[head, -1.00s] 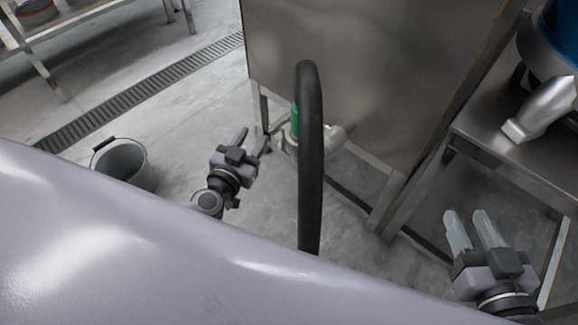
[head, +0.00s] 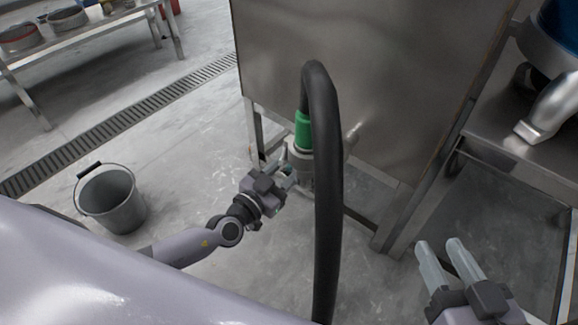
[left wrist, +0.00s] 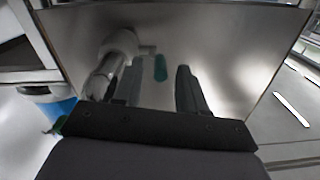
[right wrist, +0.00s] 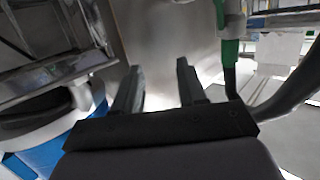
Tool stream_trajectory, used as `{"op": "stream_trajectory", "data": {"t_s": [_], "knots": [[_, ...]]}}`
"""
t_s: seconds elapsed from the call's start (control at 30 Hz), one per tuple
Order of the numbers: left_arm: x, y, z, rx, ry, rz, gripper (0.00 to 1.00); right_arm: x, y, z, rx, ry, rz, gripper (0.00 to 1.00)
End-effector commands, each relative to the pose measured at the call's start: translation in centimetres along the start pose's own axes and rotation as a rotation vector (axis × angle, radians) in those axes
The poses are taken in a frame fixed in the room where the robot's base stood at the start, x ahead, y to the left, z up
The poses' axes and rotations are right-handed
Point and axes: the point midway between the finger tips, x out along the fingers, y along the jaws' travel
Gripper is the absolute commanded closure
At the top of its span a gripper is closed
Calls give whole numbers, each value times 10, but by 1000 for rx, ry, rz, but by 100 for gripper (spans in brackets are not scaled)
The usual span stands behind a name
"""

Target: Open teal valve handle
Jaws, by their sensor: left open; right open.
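The teal valve handle (left wrist: 160,68) shows in the left wrist view, beside a pale metal valve pipe (left wrist: 119,48) on the steel tank (left wrist: 215,45). My left gripper (left wrist: 154,73) is open, and the handle appears between its fingers; I cannot tell whether they touch it. In the head view my left gripper (head: 286,166) is beside the valve fittings below a green hose collar (head: 303,131), and the teal handle cannot be made out there. My right gripper (head: 438,248) is open and empty, low at the right, away from the valve.
A black hose (head: 326,190) arches down in front of the valve. A grey bucket (head: 113,205) stands on the floor at left. A steel table (head: 520,165) with a metal spout (head: 549,108) is at right. A floor drain (head: 130,120) crosses the open floor at left.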

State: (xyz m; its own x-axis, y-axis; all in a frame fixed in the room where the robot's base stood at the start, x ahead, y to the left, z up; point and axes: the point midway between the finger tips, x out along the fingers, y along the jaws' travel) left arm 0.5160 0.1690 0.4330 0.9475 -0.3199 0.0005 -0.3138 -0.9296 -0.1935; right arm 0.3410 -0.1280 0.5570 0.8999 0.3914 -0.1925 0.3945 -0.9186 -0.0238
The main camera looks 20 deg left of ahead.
Motion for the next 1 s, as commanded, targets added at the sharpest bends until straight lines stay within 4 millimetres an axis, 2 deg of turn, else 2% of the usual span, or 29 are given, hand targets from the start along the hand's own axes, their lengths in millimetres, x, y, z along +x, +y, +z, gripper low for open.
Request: {"op": "stream_trajectory", "data": {"t_s": [0.13, 0.43, 0.5, 0.57, 0.87, 1.0], "knots": [[11, 0, 0, 1, 0, 0, 59, 0, 0, 0, -4, 3, 1, 59], [13, 0, 0, 0, 0, 0, 59, 0, 0, -1, -4, 5, 2, 59], [13, 0, 0, 0, 0, 0, 82, 0, 0, -1, -4, 5, 2, 59], [13, 0, 0, 0, 0, 0, 100, 0, 0, -1, -4, 5, 2, 59], [13, -1, -4, 0, -18, 1, 100, -2, -2, -7, 15, -4, -9, 59], [13, -3, -10, 2, -63, 7, 100, 8, -7, -4, 93, -63, -34, 59]]}}
